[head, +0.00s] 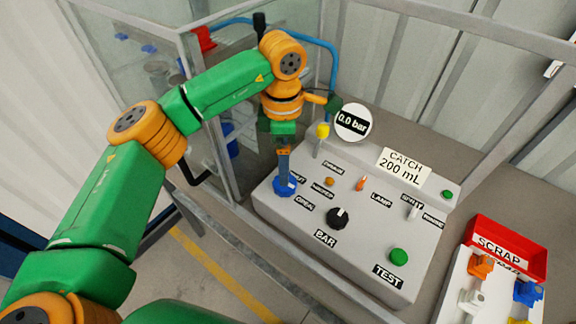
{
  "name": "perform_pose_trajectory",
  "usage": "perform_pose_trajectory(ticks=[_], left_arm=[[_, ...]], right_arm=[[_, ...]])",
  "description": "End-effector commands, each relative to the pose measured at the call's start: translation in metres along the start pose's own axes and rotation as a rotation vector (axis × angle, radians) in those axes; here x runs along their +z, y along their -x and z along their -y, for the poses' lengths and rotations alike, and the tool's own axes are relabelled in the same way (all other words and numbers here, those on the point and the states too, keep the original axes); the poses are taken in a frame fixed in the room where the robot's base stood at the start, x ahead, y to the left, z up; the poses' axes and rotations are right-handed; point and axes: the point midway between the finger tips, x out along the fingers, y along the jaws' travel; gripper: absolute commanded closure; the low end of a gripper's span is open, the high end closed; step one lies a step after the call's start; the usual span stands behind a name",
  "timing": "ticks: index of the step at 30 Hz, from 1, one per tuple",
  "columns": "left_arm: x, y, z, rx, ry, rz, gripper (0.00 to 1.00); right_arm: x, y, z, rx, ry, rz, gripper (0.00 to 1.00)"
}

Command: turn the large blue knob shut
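The large blue knob (287,190) sits at the left front corner of the grey control panel (268,208). My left arm comes in from the left and reaches over the panel. My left gripper (284,178) points straight down at the blue knob, and its fingertips are at or on the top of it. The fingers cover part of the knob, and I cannot tell how far apart they are or whether they grip it. My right gripper is not in view.
A glass-walled enclosure (212,100) stands behind left. A red SCRAP bin (540,262) and white tray are at right.

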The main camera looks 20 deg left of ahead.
Motion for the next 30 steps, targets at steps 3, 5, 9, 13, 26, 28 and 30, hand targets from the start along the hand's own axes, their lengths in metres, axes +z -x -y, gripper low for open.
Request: perform_pose_trajectory(ticks=[3,5,9,13,26,28,30], left_arm=[[-0.001,-0.019,0.002,-0.007,-0.002,-0.004,0.04],[-0.001,-0.032,0.002,-0.007,-0.001,-0.003,0.04],[0.0,-0.055,0.002,-0.006,-0.001,-0.001,0.04],[0.001,-0.065,0.002,-0.005,-0.003,0.002,0.04],[0.002,-0.065,0.002,-0.005,-0.004,0.004,0.72],[0.002,-0.065,0.002,-0.005,-0.004,0.004,0.9],[0.002,-0.066,0.002,-0.005,-0.003,0.004,0.9]], right_arm=[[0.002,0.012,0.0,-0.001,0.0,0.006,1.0],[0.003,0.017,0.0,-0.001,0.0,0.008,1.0],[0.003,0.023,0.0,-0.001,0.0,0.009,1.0],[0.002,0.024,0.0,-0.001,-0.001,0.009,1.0],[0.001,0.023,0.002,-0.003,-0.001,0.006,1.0],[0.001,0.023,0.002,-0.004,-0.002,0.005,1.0],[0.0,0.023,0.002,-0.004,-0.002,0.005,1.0]])
